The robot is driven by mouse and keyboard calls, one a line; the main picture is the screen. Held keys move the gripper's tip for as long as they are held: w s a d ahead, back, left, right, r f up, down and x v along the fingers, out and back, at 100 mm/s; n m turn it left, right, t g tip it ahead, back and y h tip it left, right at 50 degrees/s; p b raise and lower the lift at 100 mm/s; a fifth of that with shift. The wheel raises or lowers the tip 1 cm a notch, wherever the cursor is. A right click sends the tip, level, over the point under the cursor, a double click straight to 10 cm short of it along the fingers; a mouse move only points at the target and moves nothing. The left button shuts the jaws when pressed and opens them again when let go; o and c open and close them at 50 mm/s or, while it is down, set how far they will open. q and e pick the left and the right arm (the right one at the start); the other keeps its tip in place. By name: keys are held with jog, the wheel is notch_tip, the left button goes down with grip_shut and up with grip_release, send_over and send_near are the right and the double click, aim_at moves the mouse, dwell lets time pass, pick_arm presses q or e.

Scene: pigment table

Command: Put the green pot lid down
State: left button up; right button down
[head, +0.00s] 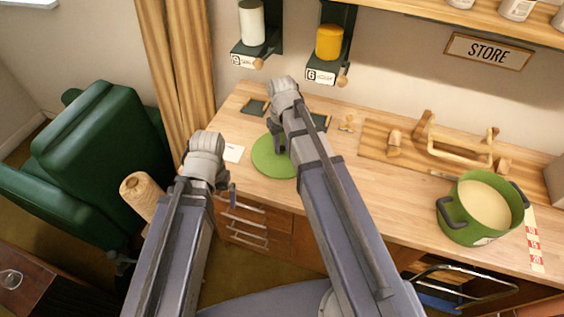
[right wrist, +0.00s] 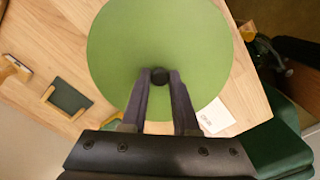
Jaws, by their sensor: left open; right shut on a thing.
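The green pot lid (head: 264,160) is a flat round disc at the left end of the wooden worktop, close to its front edge. My right gripper (head: 279,143) is above it. In the right wrist view, the gripper (right wrist: 160,80) is shut on the black knob (right wrist: 159,75) in the middle of the lid (right wrist: 150,35). I cannot tell whether the lid touches the worktop or hangs just above it. My left gripper (head: 230,193) is open, low in front of the worktop's left end, its fingers mostly hidden by its own wrist. The green pot (head: 468,230) stands open at the right, holding pale contents.
A white card (head: 233,152) lies left of the lid. Dark small trays (head: 257,106) lie behind it. A wooden board with a wooden frame (head: 455,150) stands at the back right. Worktop (head: 350,195) is clear between lid and pot. A green armchair (head: 100,150) stands left.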

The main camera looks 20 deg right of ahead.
aim_at(282, 153)
jog(key=shift+f+b, duration=2.35)
jog(key=shift+f, duration=0.6)
jog(key=shift+f, duration=0.15)
jog(key=c, duration=0.7)
grip_release()
notch_tip(282, 153, up, 12)
jog(key=p, duration=1.2)
jog(key=shift+r, duration=0.25)
jog(key=shift+n+h, duration=0.6)
jog(key=shift+n, duration=0.1)
jog(key=s+a, duration=0.3)
jog(key=s, duration=0.1)
jog(key=s+a, duration=0.4)
jog(key=s, duration=0.1)
jog(key=s+a, duration=0.3)
jog(key=s, duration=0.2)
jog(key=shift+s+a, duration=0.15)
jog(key=shift+a, duration=0.1)
